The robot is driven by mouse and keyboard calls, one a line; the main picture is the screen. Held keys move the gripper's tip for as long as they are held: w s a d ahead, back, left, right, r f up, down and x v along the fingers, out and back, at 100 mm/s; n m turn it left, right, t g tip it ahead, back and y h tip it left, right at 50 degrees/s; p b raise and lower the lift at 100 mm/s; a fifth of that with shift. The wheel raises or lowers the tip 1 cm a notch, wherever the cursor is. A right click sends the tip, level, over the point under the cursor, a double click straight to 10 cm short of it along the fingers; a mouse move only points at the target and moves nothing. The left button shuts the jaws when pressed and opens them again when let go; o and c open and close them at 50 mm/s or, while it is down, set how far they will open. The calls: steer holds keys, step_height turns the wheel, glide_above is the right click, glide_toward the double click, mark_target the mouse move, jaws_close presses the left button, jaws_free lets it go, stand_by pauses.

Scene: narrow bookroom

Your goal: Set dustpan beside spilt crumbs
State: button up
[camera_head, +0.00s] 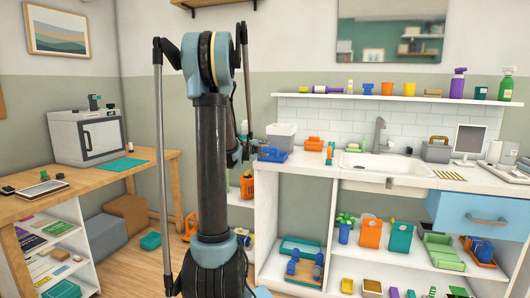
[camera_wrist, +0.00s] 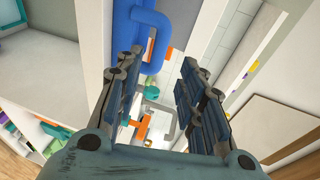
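A blue object with a raised loop (camera_head: 272,154) lies at the left end of the white counter; whether it is the dustpan I cannot tell. A thick blue loop (camera_wrist: 151,40) fills the upper middle of the wrist view, close to the fingertips and partly behind the left finger. My gripper (camera_wrist: 162,72) is open, its two dark fingers apart with nothing visibly held. In the head view it is mostly hidden by my arm, left of the counter. I cannot make out any crumbs for certain; small yellow-brown strips (camera_head: 449,175) lie right of the sink.
A wooden desk (camera_head: 145,167) with a printer-like machine (camera_head: 86,136) stands left. Shelves under the counter hold several items. A blue drawer (camera_head: 483,219) is at right.

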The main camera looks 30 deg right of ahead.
steer(key=w+a+r+n+t+y, duration=0.1)
steer(key=a+r+n+t+y, duration=0.3)
steer(key=a, duration=0.6)
steer(key=w+a+r+n+t+y, duration=0.1)
steer(key=a+r+n+t, duration=0.4)
steer(key=a, duration=0.5)
steer(key=s+a+f+n+g+y, duration=0.1)
steer(key=s+a+f+n+y, duration=0.15)
steer(key=a+n+y, duration=0.5)
steer(key=s+a+f+n+y, duration=0.1)
steer(key=s+a+n+y, duration=0.2)
steer(key=a, duration=0.8)
steer(key=s+a+f+n+g+y, duration=0.2)
steer(key=s+a+f+n+g, duration=0.45)
steer(key=s+a+f, duration=0.5)
steer(key=s+d+f+n+g+h, duration=0.1)
steer(key=s+d+f+g+h, duration=0.1)
steer(key=s+f, duration=0.4)
steer(key=s+d+f+n+g+h, duration=0.2)
steer(key=s+f+g, duration=0.3)
steer(key=s, duration=1.1)
step_height(320, 180, down, 2)
steer(key=shift+s+d+f+n, duration=0.1)
steer(key=shift+s+d+n, duration=0.2)
steer(key=shift+d, duration=0.25)
steer(key=shift+g, duration=0.25)
